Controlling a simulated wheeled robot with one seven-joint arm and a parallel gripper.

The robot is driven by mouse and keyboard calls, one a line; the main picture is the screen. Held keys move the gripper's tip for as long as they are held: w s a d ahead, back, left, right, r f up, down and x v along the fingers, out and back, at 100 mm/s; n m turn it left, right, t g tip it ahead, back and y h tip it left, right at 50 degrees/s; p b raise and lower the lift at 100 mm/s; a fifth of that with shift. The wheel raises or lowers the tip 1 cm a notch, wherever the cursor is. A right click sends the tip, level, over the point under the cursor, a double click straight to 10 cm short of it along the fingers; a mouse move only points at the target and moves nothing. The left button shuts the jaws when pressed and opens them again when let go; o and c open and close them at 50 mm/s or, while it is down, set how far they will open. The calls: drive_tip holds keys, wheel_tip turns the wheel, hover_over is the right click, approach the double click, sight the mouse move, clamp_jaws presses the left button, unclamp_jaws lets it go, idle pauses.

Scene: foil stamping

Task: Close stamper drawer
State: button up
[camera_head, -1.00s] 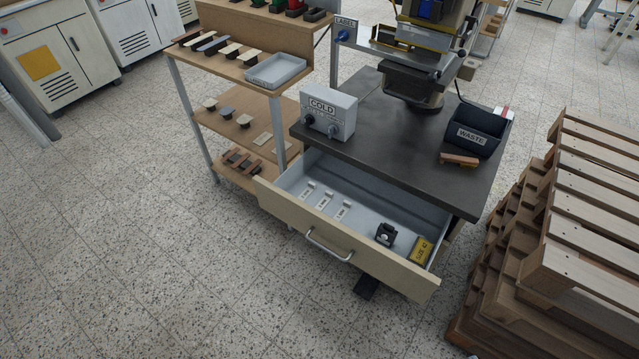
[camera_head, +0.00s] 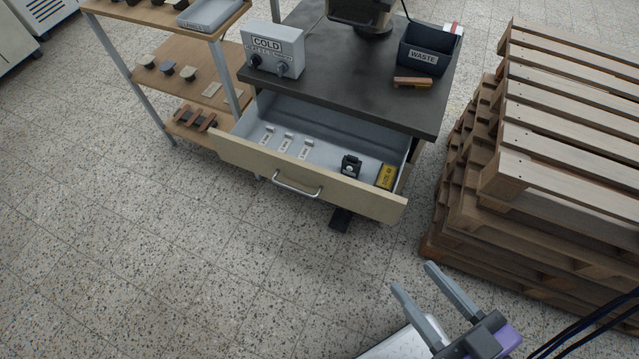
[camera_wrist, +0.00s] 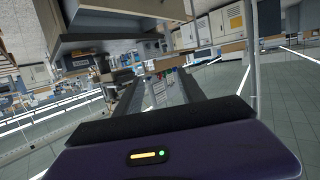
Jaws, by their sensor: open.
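The stamper drawer (camera_head: 245,152) is pulled out from under the dark tabletop (camera_head: 340,75). Its pale wooden front has a metal bar handle (camera_head: 297,187). Inside lie several small white labelled pieces, a black part (camera_head: 350,166) and a yellow box (camera_head: 386,176). My gripper (camera_head: 414,276) is open and empty in the head view, at the lower right, in front of the drawer and apart from it. In the wrist view, the underside of a pale box-like form (camera_wrist: 150,25) shows at the top; I cannot tell surely whether it is the drawer.
Stacked wooden pallets (camera_head: 560,120) stand close on the right. A shelf rack (camera_head: 185,75) stands at the left of the table. A COLD control box (camera_head: 275,48) and a WASTE bin (camera_head: 428,50) are on the tabletop.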

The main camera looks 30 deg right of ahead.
drive_tip(key=w+a+f, duration=0.1)
drive_tip(key=w, duration=0.1)
drive_tip(key=w+a+f+t+y+b, duration=0.1)
drive_tip(key=w+a, duration=0.1)
drive_tip(key=w+a+m+t+b, duration=0.1)
drive_tip(key=w, duration=0.1)
drive_tip(key=shift+w+a+f, duration=0.2)
drive_tip(key=shift+w+f, duration=0.2)
clamp_jaws()
drive_tip(key=w+a+f+m+t+h+b, duration=0.2)
drive_tip(key=w+a+f+m+h+b, duration=0.1)
drive_tip(key=w+m, duration=0.45)
drive_tip(key=w+a+f+m+t+h+b, duration=0.2)
drive_tip(key=w+a+f+m+h+b, duration=0.15)
drive_tip(key=w+m, duration=0.45)
drive_tip(key=m+g+h, duration=0.9)
drive_tip(key=m+g, duration=0.1)
drive_tip(key=m, duration=0.2)
approach(355, 187)
drive_tip(key=p+x, duration=0.1)
drive_tip(key=x, duration=0.5)
drive_tip(key=shift+w+d, duration=0.2)
drive_tip(key=shift+d, duration=0.15)
